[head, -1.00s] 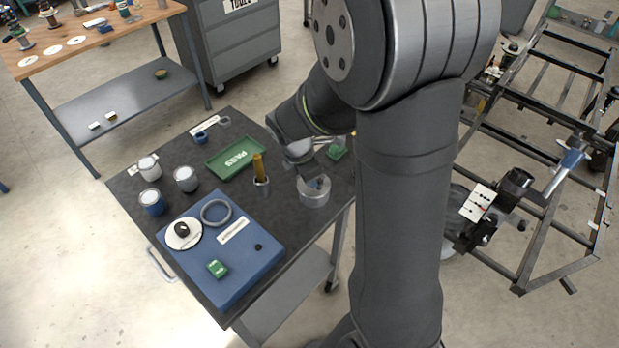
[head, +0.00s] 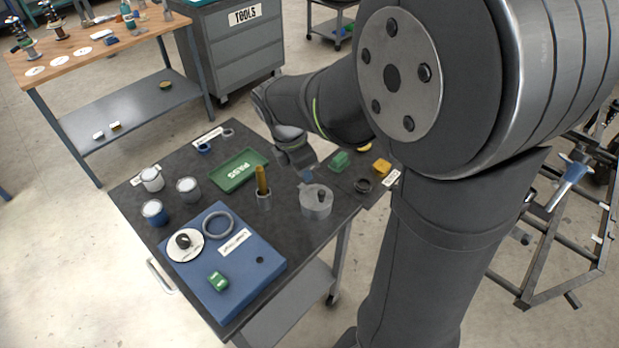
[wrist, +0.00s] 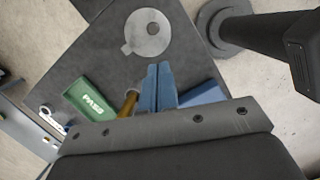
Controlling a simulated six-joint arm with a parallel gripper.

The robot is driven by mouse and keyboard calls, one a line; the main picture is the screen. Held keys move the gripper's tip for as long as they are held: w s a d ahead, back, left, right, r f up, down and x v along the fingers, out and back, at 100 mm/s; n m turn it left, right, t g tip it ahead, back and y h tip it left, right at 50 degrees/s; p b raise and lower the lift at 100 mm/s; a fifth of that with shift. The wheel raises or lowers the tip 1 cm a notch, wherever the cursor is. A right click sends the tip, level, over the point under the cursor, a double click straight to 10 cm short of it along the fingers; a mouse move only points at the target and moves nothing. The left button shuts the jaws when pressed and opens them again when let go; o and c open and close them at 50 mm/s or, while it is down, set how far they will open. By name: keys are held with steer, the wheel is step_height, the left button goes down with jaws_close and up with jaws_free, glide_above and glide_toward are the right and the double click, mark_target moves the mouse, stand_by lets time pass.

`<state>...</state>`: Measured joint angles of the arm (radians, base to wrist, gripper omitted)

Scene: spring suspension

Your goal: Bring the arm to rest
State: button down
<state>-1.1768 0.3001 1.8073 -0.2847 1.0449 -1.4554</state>
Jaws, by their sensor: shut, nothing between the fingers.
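My gripper (head: 307,176) is in the air over the dark cart top, behind the grey round pot (head: 316,202) in the head view. In the wrist view its two blue fingers (wrist: 158,70) are together with nothing between them. They point toward the grey disc-shaped top of that pot (wrist: 148,34), apart from it in the picture. The arm's forearm reaches across the back of the cart in the head view. The gripper's body is partly hidden behind the wrist.
A workbench (head: 75,55) stands behind left.

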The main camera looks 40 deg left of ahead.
steer(key=shift+r, duration=0.35)
glide_above(312, 206)
steer(key=x, duration=0.3)
steer(key=s+x, duration=0.1)
steer(key=x, duration=0.2)
steer(key=s+x, duration=0.1)
steer(key=x, duration=0.2)
steer(key=shift+w+a+f, duration=0.15)
steer(key=shift+a+f, duration=0.2)
steer(key=shift+f, duration=0.25)
steer(key=shift+r, duration=0.1)
